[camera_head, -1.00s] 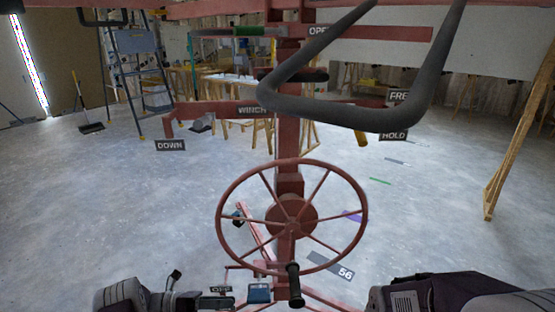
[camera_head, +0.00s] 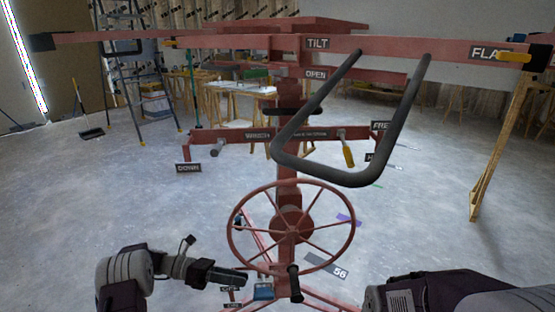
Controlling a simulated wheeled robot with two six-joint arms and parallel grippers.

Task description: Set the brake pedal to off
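The brake pedal appears to be the small blue pedal (camera_head: 263,291) at the foot of the red panel lift's mast, low in the head view. Small dark labels (camera_head: 230,289) stand just left of it, too small to read surely. My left gripper (camera_head: 238,278) is above and slightly left of the pedal in the picture, pointing right. Whether it touches the pedal or is open cannot be told. My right arm (camera_head: 425,290) shows at the bottom right, with its gripper out of view.
The red handwheel (camera_head: 292,223) with its black crank knob (camera_head: 295,284) stands just above the pedal. A grey bent handle bar (camera_head: 345,178) juts out above the wheel. A ladder (camera_head: 128,75) stands at the back left. Open concrete floor (camera_head: 120,215) lies on the left.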

